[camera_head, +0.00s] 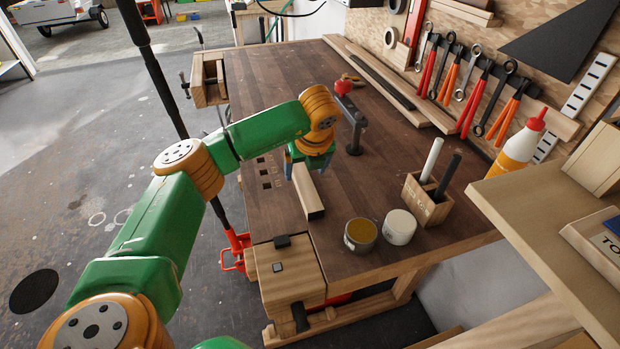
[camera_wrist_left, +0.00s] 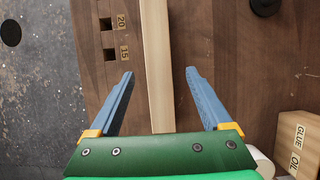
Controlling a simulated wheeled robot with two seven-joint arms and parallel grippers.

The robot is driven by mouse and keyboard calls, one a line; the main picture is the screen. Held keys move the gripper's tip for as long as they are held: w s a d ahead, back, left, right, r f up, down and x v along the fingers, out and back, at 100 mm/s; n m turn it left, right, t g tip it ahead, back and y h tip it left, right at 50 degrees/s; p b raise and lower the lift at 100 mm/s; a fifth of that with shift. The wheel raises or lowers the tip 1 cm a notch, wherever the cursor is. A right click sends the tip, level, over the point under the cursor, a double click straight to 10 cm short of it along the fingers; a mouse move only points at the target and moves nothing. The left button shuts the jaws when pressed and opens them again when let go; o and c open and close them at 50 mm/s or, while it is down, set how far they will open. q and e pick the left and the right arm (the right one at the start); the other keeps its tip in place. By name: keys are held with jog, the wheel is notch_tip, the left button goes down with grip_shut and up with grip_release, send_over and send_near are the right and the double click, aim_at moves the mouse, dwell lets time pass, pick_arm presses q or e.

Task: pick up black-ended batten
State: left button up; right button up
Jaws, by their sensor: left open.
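The pale wooden batten (camera_head: 307,192) lies on the workbench with a dark near end in the head view. Its far part is hidden behind my left gripper (camera_head: 308,164). In the left wrist view the batten (camera_wrist_left: 157,60) runs up the picture between the two blue fingers of my left gripper (camera_wrist_left: 159,73). The fingers are open, with a gap on each side of the batten. The dark end is not seen in the wrist view. My right gripper is not in view.
A pen block (camera_head: 428,199), a tin with yellowish contents (camera_head: 360,235) and a pale tin (camera_head: 399,227) stand right of the batten. A dark clamp post (camera_head: 354,125) stands behind it. A glue bottle (camera_head: 520,145) is farther right. The bench (camera_head: 375,185) is bare between.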

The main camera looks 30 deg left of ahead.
aim_at(304, 179)
pick_arm(q)
jog(key=x, duration=0.3)
jog(key=shift+s+f, duration=0.25)
jog(key=shift+w+f, duration=0.15)
jog(key=shift+w, duration=0.05)
jog(key=shift+s, duration=0.1)
grip_shut()
